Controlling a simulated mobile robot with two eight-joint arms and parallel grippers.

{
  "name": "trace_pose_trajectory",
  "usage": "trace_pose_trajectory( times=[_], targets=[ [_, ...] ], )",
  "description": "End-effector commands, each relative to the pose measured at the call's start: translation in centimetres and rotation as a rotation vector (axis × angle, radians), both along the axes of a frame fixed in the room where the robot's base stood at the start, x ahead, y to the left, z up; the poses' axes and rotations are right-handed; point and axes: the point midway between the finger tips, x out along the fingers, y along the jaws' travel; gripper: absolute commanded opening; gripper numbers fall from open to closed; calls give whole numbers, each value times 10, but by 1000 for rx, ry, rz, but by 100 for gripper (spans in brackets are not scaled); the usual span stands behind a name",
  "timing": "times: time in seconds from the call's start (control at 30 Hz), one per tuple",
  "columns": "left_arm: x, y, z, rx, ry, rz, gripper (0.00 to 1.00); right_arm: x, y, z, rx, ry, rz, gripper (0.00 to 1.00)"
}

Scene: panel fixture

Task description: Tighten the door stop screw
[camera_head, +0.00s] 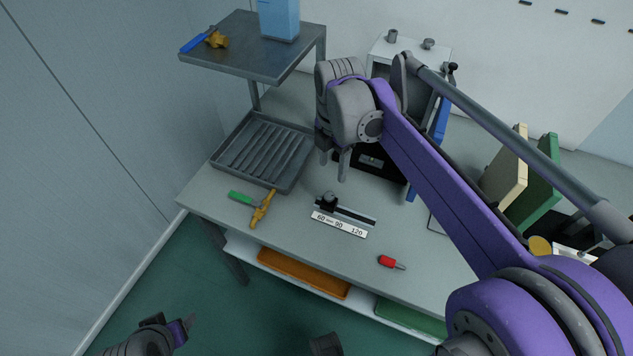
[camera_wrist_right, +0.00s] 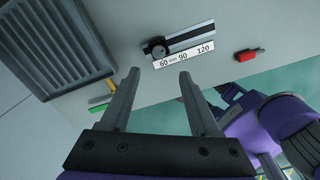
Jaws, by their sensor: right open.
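A stop with a dark round knob (camera_head: 327,201) sits on a dark rail (camera_head: 352,214) on the grey bench, near the 60 end of a white scale (camera_head: 338,224) marked 60, 90 and 120. The knob shows in the right wrist view too (camera_wrist_right: 158,49). I cannot make out a screw slot. A red-handled tool (camera_head: 387,261) lies right of the rail, and it also shows in the right wrist view (camera_wrist_right: 246,55). My right gripper (camera_head: 335,165) is open and empty above the bench, behind the rail. My left gripper (camera_head: 185,328) is low at the bottom left, its jaws unclear.
A ribbed grey tray (camera_head: 217,155) stands on the bench's left, below a raised shelf (camera_head: 225,63). A green-handled tool (camera_head: 240,197) lies in front of the tray. Upright cream and green panels (camera_head: 506,168) stand at right. Bench space between scale and red tool is clear.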

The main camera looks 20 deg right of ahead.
Motion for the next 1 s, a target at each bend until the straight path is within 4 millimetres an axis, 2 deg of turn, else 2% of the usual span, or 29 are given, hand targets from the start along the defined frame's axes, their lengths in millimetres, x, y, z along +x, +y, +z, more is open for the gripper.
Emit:
trace_pose_trajectory(
  times=[0.17,0.5,0.7,1.0],
  targets=[
    [0,0,-2,0,1,0,62,4,-2,-8,2,12,53,62],
    [-2,0,-9,0,3,0,62,3,-2,-69,2,11,51,62],
    [-2,0,-12,0,4,0,62,3,-1,-97,2,10,50,62],
    [-2,0,-12,0,5,0,62,3,-1,-108,2,10,50,62]
  ],
)
